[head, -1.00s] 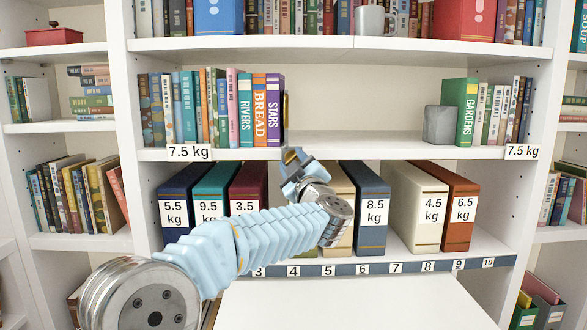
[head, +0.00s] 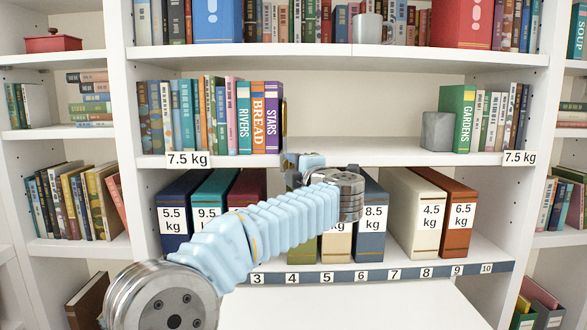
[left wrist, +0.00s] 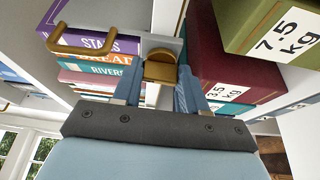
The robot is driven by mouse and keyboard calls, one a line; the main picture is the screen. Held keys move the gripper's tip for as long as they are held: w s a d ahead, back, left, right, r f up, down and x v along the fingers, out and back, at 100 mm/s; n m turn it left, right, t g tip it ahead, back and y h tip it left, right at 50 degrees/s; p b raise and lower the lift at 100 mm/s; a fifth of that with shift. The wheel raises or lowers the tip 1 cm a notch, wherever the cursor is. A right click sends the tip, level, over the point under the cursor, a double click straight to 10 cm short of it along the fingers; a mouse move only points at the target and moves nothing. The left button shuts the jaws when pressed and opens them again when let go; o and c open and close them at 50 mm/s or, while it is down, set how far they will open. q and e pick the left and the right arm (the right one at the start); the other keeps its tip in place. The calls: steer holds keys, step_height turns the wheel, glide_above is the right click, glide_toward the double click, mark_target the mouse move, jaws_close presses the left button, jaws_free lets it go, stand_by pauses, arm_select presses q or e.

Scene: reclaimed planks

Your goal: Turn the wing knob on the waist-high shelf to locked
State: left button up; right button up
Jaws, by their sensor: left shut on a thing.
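The brass wing knob (left wrist: 160,68) shows in the left wrist view, on a pale grey plate at the shelf's front edge. My left gripper (left wrist: 158,78) has one finger on each side of it and is shut on it. In the head view my left gripper (head: 290,161) is at the front edge of the waist-high shelf (head: 390,155), right of the 7.5 kg label, and hides the knob there. I cannot read any locked marking or tell how far the knob is turned. My right gripper is not in view.
A brass handle (left wrist: 88,45) stands out beside the purple STARS book (head: 273,118), close to my gripper. Heavy labelled binders (head: 372,215) fill the shelf below. The shelf is clear between STARS and the grey block (head: 437,131).

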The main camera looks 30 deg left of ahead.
arm_select(q)
steer(key=shift+f+n, duration=0.1)
steer(key=shift+n, duration=0.2)
stand_by(0.4)
steer(key=o, duration=1.1)
steer(key=shift+c, duration=0.2)
steer(key=b+v, duration=0.2)
steer(key=v, duration=1.2)
steer(key=shift+r, duration=0.2)
steer(key=shift+a, duration=0.1)
